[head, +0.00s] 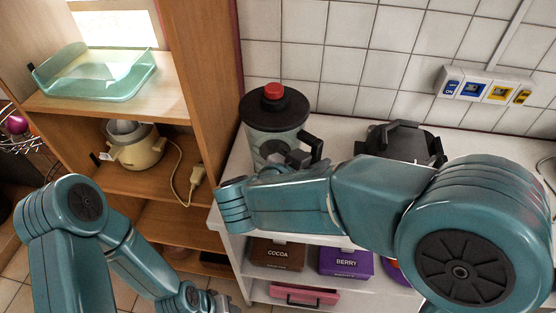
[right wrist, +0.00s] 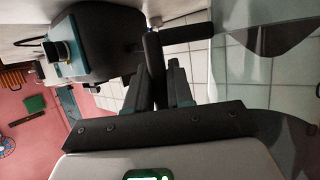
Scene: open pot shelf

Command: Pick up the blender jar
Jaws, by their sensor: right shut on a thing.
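The blender jar (head: 268,135) stands upright on the white counter. It has a clear grey body, a black lid, a red cap and a black handle on its right side. My right gripper (head: 290,158) is at the handle, partly hidden behind my own right arm. In the right wrist view its two dark fingers (right wrist: 160,88) are shut on the black jar handle (right wrist: 153,60). The jar's lower front is hidden by my arm. My left gripper (head: 212,300) is low at the bottom edge, away from the jar, and its fingers are not clear.
A black appliance (head: 404,142) stands right of the jar, partly behind my right arm. A wooden shelf holds a green glass tray (head: 95,84) and a cream appliance (head: 134,150) with a cord. Cocoa (head: 277,254) and berry (head: 346,262) boxes sit below the counter. A tiled wall is behind.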

